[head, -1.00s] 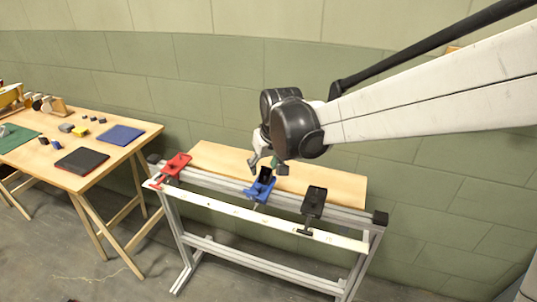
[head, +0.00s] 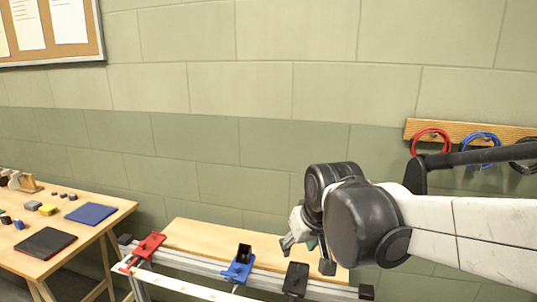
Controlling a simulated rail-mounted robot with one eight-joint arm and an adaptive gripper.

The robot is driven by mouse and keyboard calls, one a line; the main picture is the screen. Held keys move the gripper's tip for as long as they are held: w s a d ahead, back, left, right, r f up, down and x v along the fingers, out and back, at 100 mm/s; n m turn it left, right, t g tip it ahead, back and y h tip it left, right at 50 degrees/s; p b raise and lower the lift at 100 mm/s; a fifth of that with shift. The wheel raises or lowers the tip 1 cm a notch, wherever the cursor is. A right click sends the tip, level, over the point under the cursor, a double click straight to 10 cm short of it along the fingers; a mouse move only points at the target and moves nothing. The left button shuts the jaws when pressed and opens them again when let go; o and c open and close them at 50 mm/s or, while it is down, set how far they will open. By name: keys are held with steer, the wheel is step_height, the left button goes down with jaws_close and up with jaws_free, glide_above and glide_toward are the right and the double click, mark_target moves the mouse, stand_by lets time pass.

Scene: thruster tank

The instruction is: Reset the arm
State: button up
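My gripper (head: 307,256) shows in the head view at the end of my white arm, just right of and above the blue clamp (head: 238,268) on the narrow bench (head: 205,241). Its two dark fingertips are spread apart, with nothing visible between them. The blue clamp holds a small black block (head: 244,251). A red clamp (head: 148,246) is at the bench's left and a black clamp (head: 296,279) is at its right, below my gripper. My black wrist joint hides part of the bench's right end.
A wooden table (head: 100,216) at left carries a blue mat (head: 90,213), a black-and-red mat (head: 45,242) and several small blocks. A wall rack (head: 468,131) at right holds red and blue cable coils. A notice board (head: 50,30) hangs upper left. The wall stands close behind the bench.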

steer(key=s+d+f+m+t+h, duration=0.1)
steer(key=s+d+m, duration=0.2)
steer(key=s+d, duration=1)
steer(key=s, duration=0.3)
steer(key=shift+f+m+t+h, duration=0.25)
steer(key=shift+m+t+h, duration=0.05)
steer(key=shift+t, duration=0.1)
